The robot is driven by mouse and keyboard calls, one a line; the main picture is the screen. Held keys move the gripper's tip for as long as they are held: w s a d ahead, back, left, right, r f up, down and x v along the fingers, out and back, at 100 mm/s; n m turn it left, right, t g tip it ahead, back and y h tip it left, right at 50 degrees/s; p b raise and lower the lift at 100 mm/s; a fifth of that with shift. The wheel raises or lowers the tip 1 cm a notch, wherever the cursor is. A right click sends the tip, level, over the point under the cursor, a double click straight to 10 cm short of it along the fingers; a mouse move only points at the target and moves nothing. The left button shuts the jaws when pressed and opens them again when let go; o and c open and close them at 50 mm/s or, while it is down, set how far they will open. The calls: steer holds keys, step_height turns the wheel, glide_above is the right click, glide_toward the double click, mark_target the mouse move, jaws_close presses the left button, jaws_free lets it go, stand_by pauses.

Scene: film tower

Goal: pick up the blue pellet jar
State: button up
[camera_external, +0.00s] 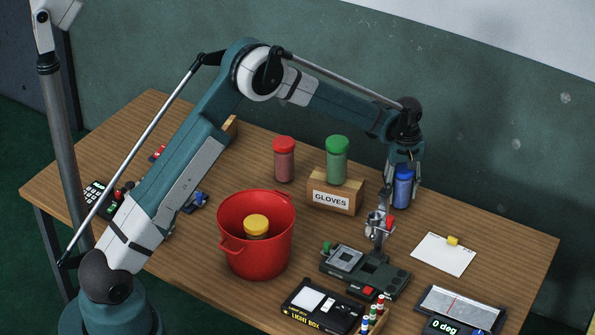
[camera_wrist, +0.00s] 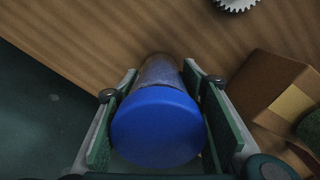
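The blue pellet jar (camera_external: 403,187) stands upright near the back of the table, right of the gloves box, with its lower part in view. My gripper (camera_external: 402,180) points down around it from above. In the wrist view, the round blue lid (camera_wrist: 157,128) fills the space between the two fingers of my gripper (camera_wrist: 160,110), and the greyish jar body (camera_wrist: 160,72) shows beyond it. The finger pads lie close along both sides. I cannot tell whether they touch the jar, and its contact with the table is unclear.
The gloves box (camera_external: 335,193), with a green-lidded jar (camera_external: 337,160) on it, is close on the left. A red-lidded jar (camera_external: 284,160) and a red bucket (camera_external: 256,245) stand farther left. A splicer-like device (camera_external: 365,272) and white card (camera_external: 443,254) lie in front.

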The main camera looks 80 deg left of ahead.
mark_target(403, 167)
steer(key=shift+r, duration=0.1)
steer(key=shift+r+p, duration=0.7)
steer(key=shift+r, duration=4.25)
